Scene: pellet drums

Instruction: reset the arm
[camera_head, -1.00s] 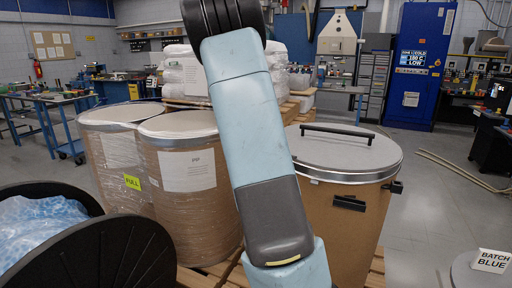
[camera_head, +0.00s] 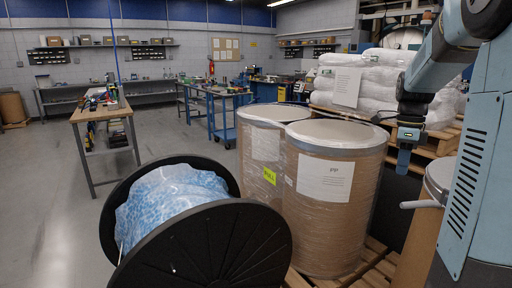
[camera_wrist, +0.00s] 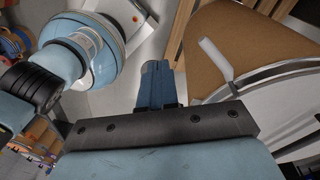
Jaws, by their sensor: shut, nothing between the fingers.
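My arm comes in at the right edge of the head view. My gripper (camera_head: 403,158) hangs down from it with its blue fingers together and nothing seen between them. It appears in front of the wrapped white sacks, just right of the front wrapped drum (camera_head: 335,215) in the picture. In the wrist view my gripper (camera_wrist: 152,75) shows its blue fingers close together, with floor behind them. The brown drum with the metal rim (camera_wrist: 255,40) is to their right, and its pale lever (camera_wrist: 215,60) is apart from the fingers.
Two wrapped drums stand on a wooden pallet (camera_head: 370,262); the rear one (camera_head: 262,150) bears a yellow label. A black reel-like container (camera_head: 225,250) holding blue wrapped material (camera_head: 170,200) is at front. White sacks (camera_head: 385,75) are stacked behind. Floor at left is open before a workbench (camera_head: 100,115).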

